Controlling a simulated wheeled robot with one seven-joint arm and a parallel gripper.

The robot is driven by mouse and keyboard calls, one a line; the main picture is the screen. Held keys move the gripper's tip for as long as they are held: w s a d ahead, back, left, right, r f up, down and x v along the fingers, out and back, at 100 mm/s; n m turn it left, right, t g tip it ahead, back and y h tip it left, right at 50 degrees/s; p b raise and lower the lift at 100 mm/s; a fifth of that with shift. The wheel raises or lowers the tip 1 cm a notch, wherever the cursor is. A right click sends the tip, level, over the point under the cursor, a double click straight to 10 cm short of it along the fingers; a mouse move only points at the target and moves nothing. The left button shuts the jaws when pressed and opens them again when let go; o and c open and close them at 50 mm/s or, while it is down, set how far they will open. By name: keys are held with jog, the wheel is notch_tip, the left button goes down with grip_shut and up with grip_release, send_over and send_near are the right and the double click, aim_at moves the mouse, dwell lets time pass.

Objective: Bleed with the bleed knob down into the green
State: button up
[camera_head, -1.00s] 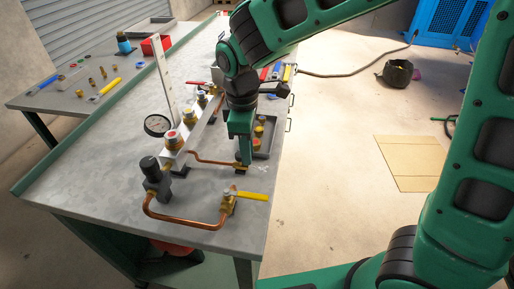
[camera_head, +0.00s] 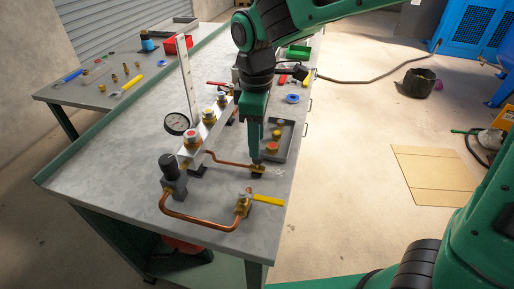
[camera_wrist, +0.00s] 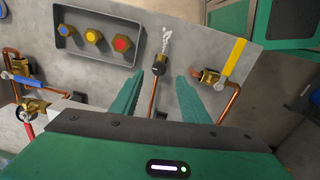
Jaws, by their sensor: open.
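My gripper (camera_head: 256,160) points down over the small bleed fitting (camera_head: 258,169) at the end of a thin copper pipe. In the wrist view my gripper (camera_wrist: 160,76) is open, its two green fingers spread either side of that pipe. The dark-ended bleed knob (camera_wrist: 158,65) shows between and just beyond the fingertips; I cannot tell whether they touch it. A white mark or spray (camera_wrist: 167,42) lies just past it. The round pressure gauge (camera_head: 177,124) stands left of the manifold; its needle and green band are too small to read.
A yellow-handled valve (camera_head: 262,199) is close by at the bench's near end; it also shows in the wrist view (camera_wrist: 232,58). A grey tray (camera_head: 292,147) with coloured knobs lies beside my gripper. A black regulator (camera_head: 171,172) and the manifold (camera_head: 212,130) stand to the left.

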notch_tip(320, 180, up, 6)
jog(key=shift+s+a+f, duration=0.1)
jog(key=shift+s+f, duration=0.05)
dwell(0.3)
